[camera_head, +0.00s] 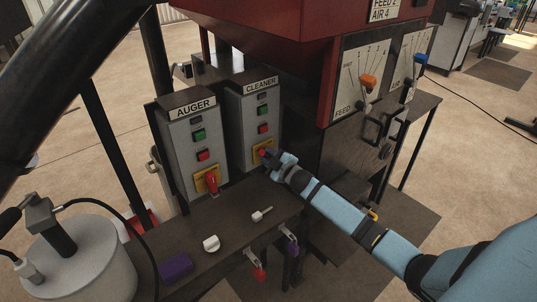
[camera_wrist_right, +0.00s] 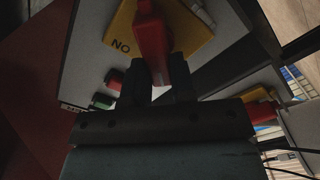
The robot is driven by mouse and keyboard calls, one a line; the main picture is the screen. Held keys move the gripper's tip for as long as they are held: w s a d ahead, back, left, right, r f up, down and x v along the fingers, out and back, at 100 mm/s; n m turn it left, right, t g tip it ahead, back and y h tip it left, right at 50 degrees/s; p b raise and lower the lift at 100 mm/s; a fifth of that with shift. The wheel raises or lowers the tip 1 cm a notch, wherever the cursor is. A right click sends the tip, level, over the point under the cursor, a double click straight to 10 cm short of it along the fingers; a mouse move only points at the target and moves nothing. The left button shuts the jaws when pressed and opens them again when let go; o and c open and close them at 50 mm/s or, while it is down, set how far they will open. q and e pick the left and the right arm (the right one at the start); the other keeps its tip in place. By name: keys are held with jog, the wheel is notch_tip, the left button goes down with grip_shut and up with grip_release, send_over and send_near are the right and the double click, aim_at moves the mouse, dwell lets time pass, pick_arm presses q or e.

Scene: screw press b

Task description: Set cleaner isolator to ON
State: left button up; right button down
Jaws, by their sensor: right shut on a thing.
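The grey CLEANER control box (camera_head: 235,109) stands right of the AUGER box. Its isolator is a red rotary handle (camera_wrist_right: 151,35) on a yellow plate (camera_wrist_right: 190,35) at the lower part of the panel. In the right wrist view the plate's ON lettering shows upside down beside the handle. My right gripper (camera_head: 268,154) is at this isolator, shut on the red handle, whose end lies between the two fingers (camera_wrist_right: 163,85). In the head view the gripper hides much of the isolator, so the handle's exact angle is hard to tell there. My left gripper is out of view.
The AUGER box (camera_head: 185,131) has its own red isolator handle (camera_head: 212,182) close on the left. On the bench lie a white knob (camera_head: 211,243), a purple block (camera_head: 175,267) and a small metal part (camera_head: 262,214). FEED and AIR levers are on the red machine (camera_head: 285,45).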

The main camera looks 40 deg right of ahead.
jog(key=shift+d+r+m+p, duration=0.15)
jog(key=shift+m+p, duration=0.3)
jog(key=shift+m, duration=1.15)
jog(key=shift+d+m+p, duration=0.25)
jog(key=shift+m+p, duration=0.25)
jog(key=shift+m, duration=1.1)
jog(key=shift+d+r+m+p, duration=0.15)
jog(key=shift+m+p, duration=0.3)
jog(key=shift+m, duration=1.15)
jog(key=shift+f, duration=0.1)
jog(key=c, duration=1)
grip_release()
jog(key=shift+o, duration=0.2)
jog(key=s+d+b, duration=0.1)
jog(key=s, duration=1.2)
jog(key=shift+s+b, duration=0.35)
jog(key=shift+s, duration=0.05)
jog(key=shift+d, duration=0.1)
